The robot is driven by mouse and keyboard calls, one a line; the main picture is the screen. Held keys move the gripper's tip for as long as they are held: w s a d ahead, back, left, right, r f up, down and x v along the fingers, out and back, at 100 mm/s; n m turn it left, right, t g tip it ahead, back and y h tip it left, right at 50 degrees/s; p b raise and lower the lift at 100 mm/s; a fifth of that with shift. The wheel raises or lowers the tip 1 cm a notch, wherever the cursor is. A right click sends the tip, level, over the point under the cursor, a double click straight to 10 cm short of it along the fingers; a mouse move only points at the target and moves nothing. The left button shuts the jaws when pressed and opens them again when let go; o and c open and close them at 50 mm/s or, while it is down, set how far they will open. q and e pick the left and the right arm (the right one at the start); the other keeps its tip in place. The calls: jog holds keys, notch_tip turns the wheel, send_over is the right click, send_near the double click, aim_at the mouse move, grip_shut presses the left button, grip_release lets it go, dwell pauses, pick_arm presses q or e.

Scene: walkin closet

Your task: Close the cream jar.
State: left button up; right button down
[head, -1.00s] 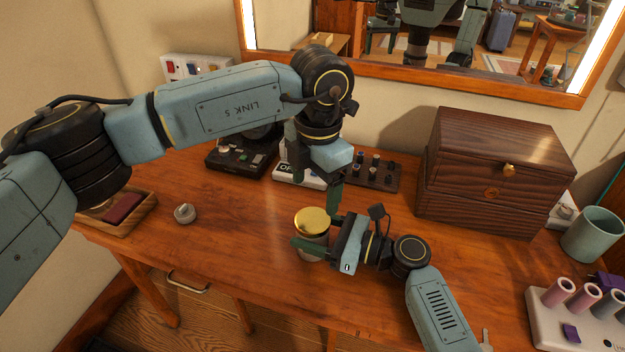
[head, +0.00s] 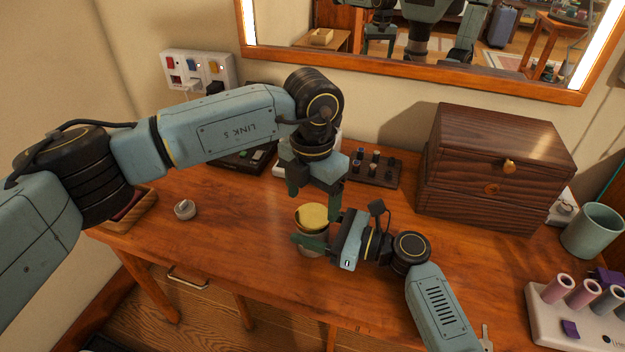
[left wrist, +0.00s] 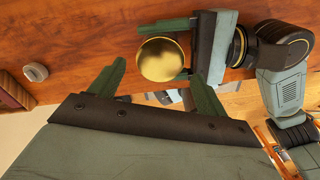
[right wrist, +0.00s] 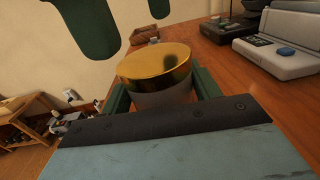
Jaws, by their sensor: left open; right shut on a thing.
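The cream jar (head: 312,247) stands upright near the front of the wooden desk, its round gold lid (head: 313,214) on top. The lid also shows in the left wrist view (left wrist: 160,59) and the right wrist view (right wrist: 155,64). I cannot tell whether it is screwed tight. My right gripper (head: 316,230) is shut around the pale jar body (right wrist: 163,97), below the lid. My left gripper (head: 315,200) is open, pointing down just above the lid, with one finger at either side. In the right wrist view its fingers appear above the lid, apart from it.
A dark wooden box (head: 495,170) stands at the back right, beside a small rack of knobs (head: 374,167). A grey knob (head: 185,209) and a wooden tray (head: 140,208) lie at the left. A green cup (head: 592,233) is at far right.

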aim_at(313, 216)
pick_arm(q)
jog(key=shift+f, duration=1.8)
jog(key=c, duration=0.8)
jog(key=o, duration=1.2)
jog(key=shift+c, duration=0.2)
jog(key=shift+d, duration=0.1)
notch_tip(313, 216, up, 12)
